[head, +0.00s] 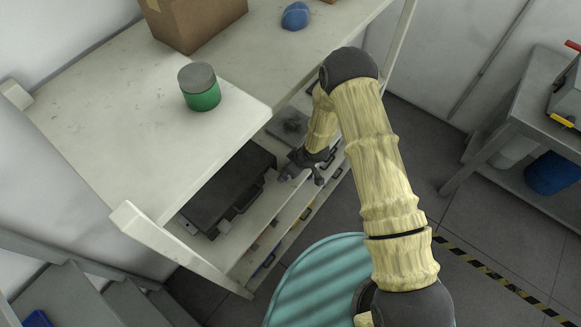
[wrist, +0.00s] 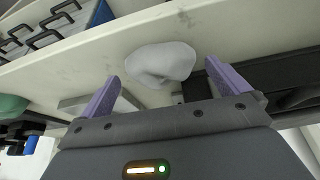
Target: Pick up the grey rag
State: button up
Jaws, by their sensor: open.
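The grey rag (wrist: 160,63) shows in the wrist view as a pale grey, crumpled, rounded lump on a white shelf surface. I cannot make it out in the head view. My gripper (head: 303,170) reaches in at the lower shelf of the white unit; in the wrist view its two purple fingers (wrist: 162,74) are spread apart and empty. The rag appears between and just beyond the fingertips. I cannot tell whether either finger touches it.
A black case (head: 230,188) lies on the lower shelf (head: 212,248), left of my gripper. The worktop (head: 120,105) above holds a green jar (head: 201,90), a cardboard box (head: 193,20) and a blue lump (head: 295,16). Drawers with handles (wrist: 62,12) show in the wrist view.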

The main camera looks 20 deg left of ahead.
jog(key=shift+w+a+f, duration=0.1)
jog(key=shift+a+f, duration=0.15)
jog(key=shift+f, duration=0.4)
jog(key=c, duration=1)
